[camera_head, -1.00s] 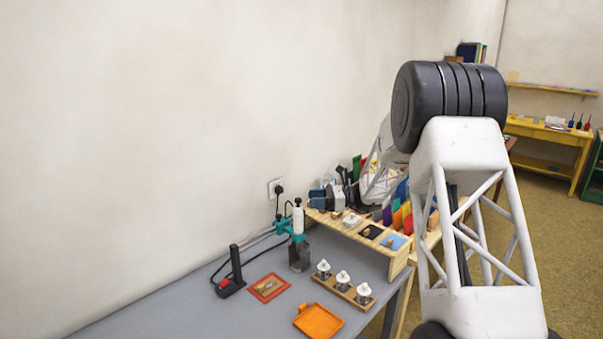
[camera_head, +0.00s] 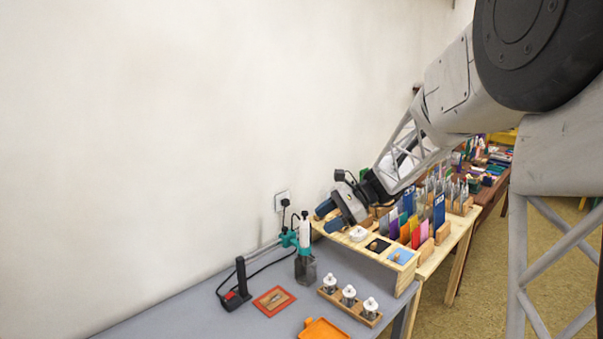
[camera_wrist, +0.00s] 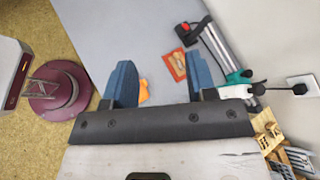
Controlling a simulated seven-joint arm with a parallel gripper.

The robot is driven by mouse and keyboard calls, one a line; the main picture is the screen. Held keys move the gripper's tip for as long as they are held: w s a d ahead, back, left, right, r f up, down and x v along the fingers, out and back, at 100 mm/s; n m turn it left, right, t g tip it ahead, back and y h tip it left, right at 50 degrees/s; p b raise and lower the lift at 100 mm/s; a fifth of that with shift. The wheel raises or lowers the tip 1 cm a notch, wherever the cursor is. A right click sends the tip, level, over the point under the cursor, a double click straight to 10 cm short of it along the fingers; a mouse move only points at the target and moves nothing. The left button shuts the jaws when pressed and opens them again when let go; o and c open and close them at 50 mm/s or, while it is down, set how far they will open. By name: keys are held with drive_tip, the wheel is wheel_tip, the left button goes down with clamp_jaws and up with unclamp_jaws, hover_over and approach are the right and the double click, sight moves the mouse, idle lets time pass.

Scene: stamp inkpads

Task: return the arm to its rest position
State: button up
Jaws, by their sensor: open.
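My gripper (camera_head: 337,217) is at the end of my arm, over the left part of the wooden rack (camera_head: 402,268) at the back of the grey table. In the wrist view my gripper (camera_wrist: 158,85) shows two blue fingers spread apart with nothing between them. Past the fingers lie the grey tabletop (camera_wrist: 120,25) and part of an orange tray (camera_wrist: 144,91). My arm reaches in from the right in the head view.
A teal-and-white stand tool (camera_head: 304,250) stands left of my gripper. A wooden holder with white-topped bottles (camera_head: 349,296), a red-framed card (camera_head: 274,300), an orange tray (camera_head: 322,329) and a black-handled device (camera_head: 236,290) are on the grey table. The wall is close behind.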

drive_tip(key=s+d+n+t+h, duration=0.1)
drive_tip(key=s+d+n+h, duration=0.3)
drive_tip(key=s, duration=0.9)
drive_tip(key=s+d+n+t+h, duration=0.2)
drive_tip(key=s+d+n+h, duration=0.1)
drive_tip(key=s, duration=1.1)
drive_tip(key=s+d+n+t+h, duration=0.1)
drive_tip(key=s+d+n+h, duration=0.3)
drive_tip(key=s, duration=0.9)
drive_tip(key=shift+s+d+f+n+h, duration=0.2)
drive_tip(key=shift+s+d+n+h, duration=0.1)
drive_tip(key=shift+n+h, duration=0.1)
